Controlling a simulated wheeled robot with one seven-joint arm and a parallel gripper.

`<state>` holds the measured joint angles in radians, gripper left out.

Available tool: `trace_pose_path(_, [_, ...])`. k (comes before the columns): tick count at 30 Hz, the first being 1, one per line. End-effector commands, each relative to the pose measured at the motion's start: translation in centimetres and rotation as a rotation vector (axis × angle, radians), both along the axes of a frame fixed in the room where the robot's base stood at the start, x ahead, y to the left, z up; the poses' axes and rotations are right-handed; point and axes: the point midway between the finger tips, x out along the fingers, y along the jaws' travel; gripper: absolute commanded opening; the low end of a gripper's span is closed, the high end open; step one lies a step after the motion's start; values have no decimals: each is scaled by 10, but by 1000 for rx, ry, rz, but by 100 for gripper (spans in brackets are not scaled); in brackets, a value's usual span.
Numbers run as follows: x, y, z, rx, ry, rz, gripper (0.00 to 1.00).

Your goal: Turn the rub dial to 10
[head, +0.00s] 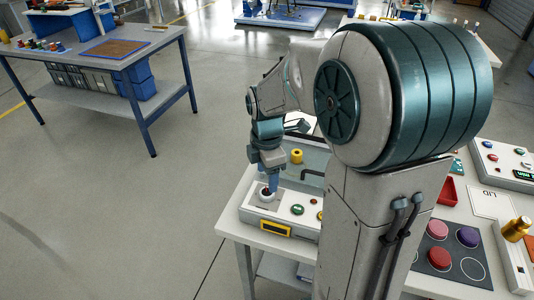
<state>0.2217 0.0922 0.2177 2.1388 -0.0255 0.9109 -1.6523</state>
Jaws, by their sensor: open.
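My gripper (269,186) points straight down over the left part of a light grey control box (254,216) at the table's near left corner. A small round dial (266,196) on that box sits right under my fingertips, partly hidden by them. It looks like the rub dial, but I cannot read its label or setting. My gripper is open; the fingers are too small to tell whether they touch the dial. The box also has a green button (297,209) and a dark yellow-framed display (275,229) on its front, whose text I cannot read.
A yellow cylinder (296,156) stands behind the box. My arm hides the table's middle. At right are a pad with red, pink and purple discs (438,258), a red tray (446,190) and another control box (505,172). A blue-legged workbench (140,60) stands far left.

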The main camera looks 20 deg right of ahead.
Motion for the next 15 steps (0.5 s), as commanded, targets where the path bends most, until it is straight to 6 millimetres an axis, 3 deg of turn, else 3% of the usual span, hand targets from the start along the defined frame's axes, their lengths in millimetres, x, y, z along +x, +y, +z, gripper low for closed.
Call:
trace_pose_path(6, [1,0,48,-1,-4,0,59])
trace_pose_path(15, [0,0,77,0,0,1,59])
